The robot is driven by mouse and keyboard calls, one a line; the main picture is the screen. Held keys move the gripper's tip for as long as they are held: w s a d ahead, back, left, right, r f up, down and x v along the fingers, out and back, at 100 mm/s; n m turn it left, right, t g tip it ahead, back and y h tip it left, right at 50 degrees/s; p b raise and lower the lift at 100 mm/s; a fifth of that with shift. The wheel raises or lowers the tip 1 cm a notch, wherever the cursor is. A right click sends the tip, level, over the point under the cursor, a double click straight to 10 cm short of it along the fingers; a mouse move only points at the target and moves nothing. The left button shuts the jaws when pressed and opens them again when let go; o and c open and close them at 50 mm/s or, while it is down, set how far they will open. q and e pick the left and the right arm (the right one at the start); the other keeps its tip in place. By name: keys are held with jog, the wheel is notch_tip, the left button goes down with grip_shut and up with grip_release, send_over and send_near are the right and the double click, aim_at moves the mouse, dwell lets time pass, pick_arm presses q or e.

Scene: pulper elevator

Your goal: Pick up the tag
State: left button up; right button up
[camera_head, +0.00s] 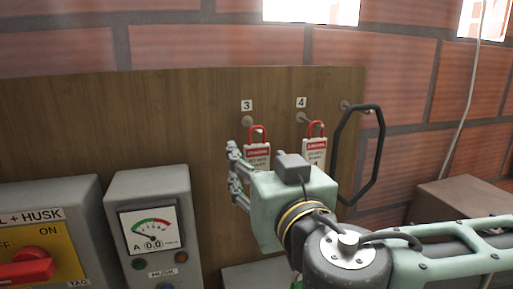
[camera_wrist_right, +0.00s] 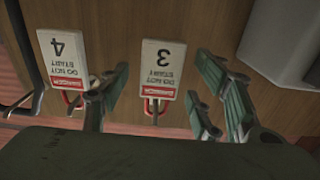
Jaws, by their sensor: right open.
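Two white tags with red headers and red shackles hang on the brown board. Tag 3 (camera_head: 257,153) hangs under the number 3 label, its lower part hidden by my right gripper. Tag 4 (camera_head: 314,151) hangs to its right under label 4. My right gripper (camera_head: 235,170) is open in front of the board, close to tag 3. In the right wrist view the picture is upside down; tag 3 (camera_wrist_right: 158,68) shows between the two spread fingers (camera_wrist_right: 163,66). Tag 4 (camera_wrist_right: 62,58) is left of the left finger. Contact with tag 3 cannot be told. My left gripper is not in view.
A black loop handle (camera_head: 372,150) hangs at the board's right edge, close to my right arm. A grey meter box (camera_head: 150,225) and a switch box with a red knob (camera_head: 25,268) stand at the left. A brown box (camera_head: 455,195) is at the right.

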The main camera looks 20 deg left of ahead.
jog(key=shift+w+a, duration=0.45)
jog(key=shift+w, duration=0.15)
jog(key=c, duration=1.1)
jog(key=shift+r, duration=0.1)
